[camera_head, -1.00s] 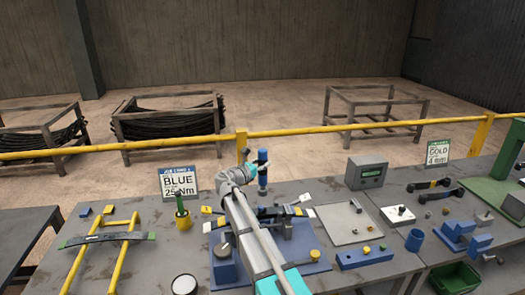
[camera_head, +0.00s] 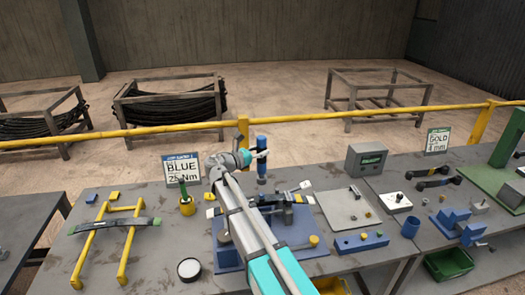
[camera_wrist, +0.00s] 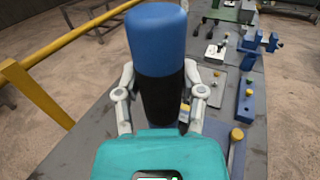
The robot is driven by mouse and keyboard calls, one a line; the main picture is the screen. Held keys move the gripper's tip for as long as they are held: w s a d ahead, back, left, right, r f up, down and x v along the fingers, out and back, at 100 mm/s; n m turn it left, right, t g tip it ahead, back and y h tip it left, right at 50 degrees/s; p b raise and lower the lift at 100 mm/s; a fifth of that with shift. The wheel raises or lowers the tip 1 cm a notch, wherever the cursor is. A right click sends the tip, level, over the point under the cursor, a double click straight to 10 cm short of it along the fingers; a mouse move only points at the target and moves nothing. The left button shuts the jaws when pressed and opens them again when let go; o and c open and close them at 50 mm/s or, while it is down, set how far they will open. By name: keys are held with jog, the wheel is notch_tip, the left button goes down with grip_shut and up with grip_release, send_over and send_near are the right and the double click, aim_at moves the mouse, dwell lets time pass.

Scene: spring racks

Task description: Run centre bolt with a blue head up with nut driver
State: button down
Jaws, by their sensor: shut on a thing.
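My gripper (camera_head: 260,154) is shut on an upright blue and black cylindrical tool, which looks like the nut driver (camera_head: 262,144). The tool is held above the far side of the bench. In the wrist view the nut driver (camera_wrist: 158,40) stands between the two fingers of my gripper (camera_wrist: 155,105), blue at the top and black below; its lower end is hidden. A blue fixture (camera_head: 312,265) with a dark spring pack (camera_head: 290,216) sits on the bench, partly behind my arm. I cannot make out the blue-headed centre bolt.
A sign (camera_head: 183,172) reads BLUE 25 Nm, with a green-handled tool in a yellow cup (camera_head: 187,207) before it. A yellow stand (camera_head: 128,250) holds a leaf at left. A grey plate (camera_head: 345,212), blue block (camera_head: 360,245) and grey box (camera_head: 365,160) lie right. A yellow rail (camera_head: 330,115) runs behind.

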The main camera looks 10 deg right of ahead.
aim_at(258, 164)
jog(key=shift+f, duration=0.1)
jog(key=shift+f+b, duration=2.65)
jog(key=shift+b, duration=0.05)
dwell(0.5)
jog(key=c, duration=0.9)
grip_release()
grip_shut()
